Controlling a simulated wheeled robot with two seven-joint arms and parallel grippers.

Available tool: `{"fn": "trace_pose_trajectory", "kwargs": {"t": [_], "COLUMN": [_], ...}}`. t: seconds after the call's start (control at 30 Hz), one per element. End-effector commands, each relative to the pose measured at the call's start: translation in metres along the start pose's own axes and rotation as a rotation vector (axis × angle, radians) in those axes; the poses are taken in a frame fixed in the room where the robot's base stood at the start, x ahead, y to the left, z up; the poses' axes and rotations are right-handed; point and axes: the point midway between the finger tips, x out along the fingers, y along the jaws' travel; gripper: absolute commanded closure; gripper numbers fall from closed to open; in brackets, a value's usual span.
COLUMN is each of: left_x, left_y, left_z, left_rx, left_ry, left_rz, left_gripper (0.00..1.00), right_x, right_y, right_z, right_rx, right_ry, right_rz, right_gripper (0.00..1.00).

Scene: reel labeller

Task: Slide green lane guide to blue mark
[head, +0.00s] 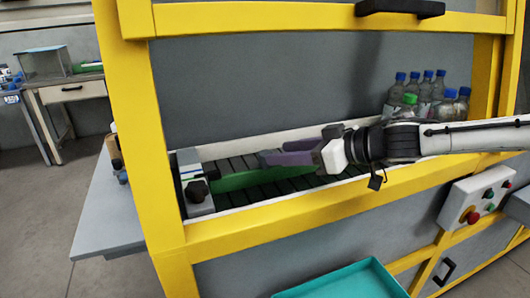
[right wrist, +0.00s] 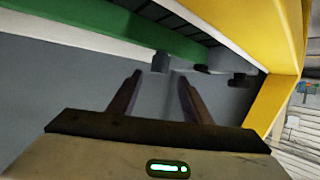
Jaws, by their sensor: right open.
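The green lane guide (head: 240,180) is a long bar lying along the dark conveyor inside the yellow frame. It also shows as a green strip across the top of the right wrist view (right wrist: 95,27). At its left end is a grey metal bracket with a black knob (head: 198,191). A thin bluish line shows on the bracket, too small to tell whether it is the blue mark. My right gripper (head: 272,152) reaches in from the right above the guide, fingers pointing left. Its fingers (right wrist: 160,76) are apart with nothing between them. My left gripper is out of view.
Yellow frame bars (head: 300,208) border the opening in front and at the sides. Bottles with blue and green caps (head: 425,92) stand at the right behind my arm. A control box with buttons (head: 480,199) is on the front right. A teal tray (head: 345,284) is below.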

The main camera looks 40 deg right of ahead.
Motion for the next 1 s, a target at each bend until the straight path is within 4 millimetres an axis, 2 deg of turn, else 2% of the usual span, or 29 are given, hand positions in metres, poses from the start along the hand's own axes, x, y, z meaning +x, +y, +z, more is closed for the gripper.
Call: {"fn": "trace_pose_trajectory", "kwargs": {"t": [0.43,0.7,1.0], "left_x": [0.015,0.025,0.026], "left_y": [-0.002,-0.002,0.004], "left_z": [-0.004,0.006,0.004], "left_rx": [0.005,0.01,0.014], "left_ry": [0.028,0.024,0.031], "left_rz": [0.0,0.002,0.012], "left_gripper": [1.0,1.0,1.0], "right_x": [0.033,0.053,0.063], "right_y": [0.002,0.003,0.002], "right_z": [0.005,0.004,0.001], "right_rx": [0.002,0.0,0.002], "right_ry": [-0.003,-0.002,0.001], "right_rz": [0.004,0.006,0.004], "right_gripper": [0.55,0.55,0.55]}}
